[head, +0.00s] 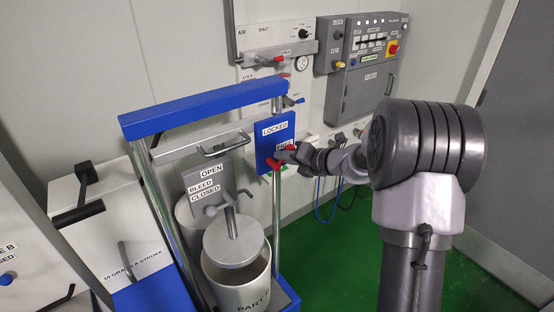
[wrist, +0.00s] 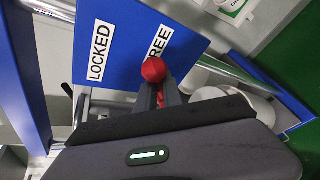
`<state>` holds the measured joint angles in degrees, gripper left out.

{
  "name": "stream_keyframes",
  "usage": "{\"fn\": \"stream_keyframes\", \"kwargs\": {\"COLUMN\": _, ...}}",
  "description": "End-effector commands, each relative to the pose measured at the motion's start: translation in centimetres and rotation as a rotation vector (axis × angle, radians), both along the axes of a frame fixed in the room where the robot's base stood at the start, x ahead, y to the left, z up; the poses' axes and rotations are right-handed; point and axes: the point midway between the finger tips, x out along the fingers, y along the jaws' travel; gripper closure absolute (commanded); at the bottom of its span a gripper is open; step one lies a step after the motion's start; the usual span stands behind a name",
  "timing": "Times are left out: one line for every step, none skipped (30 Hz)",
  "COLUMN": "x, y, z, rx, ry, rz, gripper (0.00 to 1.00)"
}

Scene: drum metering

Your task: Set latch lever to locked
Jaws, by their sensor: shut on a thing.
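The latch lever (head: 270,163) is red and sits on the lower part of a blue plate (head: 264,145) on the press frame. The plate bears a LOCKED label (head: 275,128) above and a FREE label below, partly covered. In the wrist view the lever's round red knob (wrist: 153,69) is beside the FREE label (wrist: 160,40), apart from the LOCKED label (wrist: 101,51). My gripper (head: 287,156) is shut on the lever; in the wrist view its fingers (wrist: 161,92) close around the red stem just below the knob. The lever's pivot is hidden.
A blue-topped frame (head: 200,108) stands around a white drum (head: 238,290) with a grey lid. A bleed plate (head: 208,178) with a lever is left of the blue plate. A grey control box (head: 365,92) hangs on the back wall. Green floor (head: 335,265) is clear at right.

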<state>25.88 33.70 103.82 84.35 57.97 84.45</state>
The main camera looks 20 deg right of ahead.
Motion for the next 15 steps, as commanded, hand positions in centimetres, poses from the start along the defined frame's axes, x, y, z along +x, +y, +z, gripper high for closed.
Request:
{"fn": "stream_keyframes", "kwargs": {"x": 0.2, "y": -0.1, "z": 0.6, "rx": -0.037, "ry": -0.024, "rz": -0.003, "gripper": 1.00}}
{"fn": "stream_keyframes", "kwargs": {"x": 0.2, "y": -0.1, "z": 0.6, "rx": -0.063, "ry": -0.034, "rz": -0.004, "gripper": 1.00}}
{"fn": "stream_keyframes", "kwargs": {"x": 0.1, "y": -0.1, "z": 0.7, "rx": -0.099, "ry": -0.047, "rz": -0.002, "gripper": 1.00}}
{"fn": "stream_keyframes", "kwargs": {"x": 0.1, "y": 0.0, "z": 0.7, "rx": -0.127, "ry": -0.055, "rz": -0.002, "gripper": 1.00}}
{"fn": "stream_keyframes", "kwargs": {"x": 0.1, "y": 0.1, "z": 0.7, "rx": -0.154, "ry": -0.065, "rz": -0.001, "gripper": 1.00}}
{"fn": "stream_keyframes", "kwargs": {"x": 0.0, "y": 0.2, "z": 0.8, "rx": -0.190, "ry": -0.077, "rz": -0.001, "gripper": 1.00}}
{"fn": "stream_keyframes", "kwargs": {"x": 0.0, "y": 0.3, "z": 0.8, "rx": -0.217, "ry": -0.086, "rz": -0.002, "gripper": 1.00}}
{"fn": "stream_keyframes", "kwargs": {"x": 0.0, "y": 0.4, "z": 0.9, "rx": -0.244, "ry": -0.096, "rz": -0.001, "gripper": 1.00}}
{"fn": "stream_keyframes", "kwargs": {"x": -0.1, "y": 0.5, "z": 0.9, "rx": -0.280, "ry": -0.108, "rz": -0.002, "gripper": 1.00}}
{"fn": "stream_keyframes", "kwargs": {"x": -0.1, "y": 0.6, "z": 1.0, "rx": -0.308, "ry": -0.117, "rz": -0.002, "gripper": 1.00}}
{"fn": "stream_keyframes", "kwargs": {"x": -0.1, "y": 0.7, "z": 1.0, "rx": -0.335, "ry": -0.125, "rz": -0.002, "gripper": 1.00}}
{"fn": "stream_keyframes", "kwargs": {"x": -0.1, "y": 0.8, "z": 1.0, "rx": -0.370, "ry": -0.138, "rz": -0.003, "gripper": 1.00}}
{"fn": "stream_keyframes", "kwargs": {"x": -0.2, "y": 1.0, "z": 1.1, "rx": -0.397, "ry": -0.145, "rz": -0.001, "gripper": 1.00}}
{"fn": "stream_keyframes", "kwargs": {"x": -0.2, "y": 1.0, "z": 1.1, "rx": -0.423, "ry": -0.155, "rz": -0.001, "gripper": 1.00}}
{"fn": "stream_keyframes", "kwargs": {"x": -0.3, "y": 1.1, "z": 1.1, "rx": -0.456, "ry": -0.165, "rz": -0.003, "gripper": 1.00}}
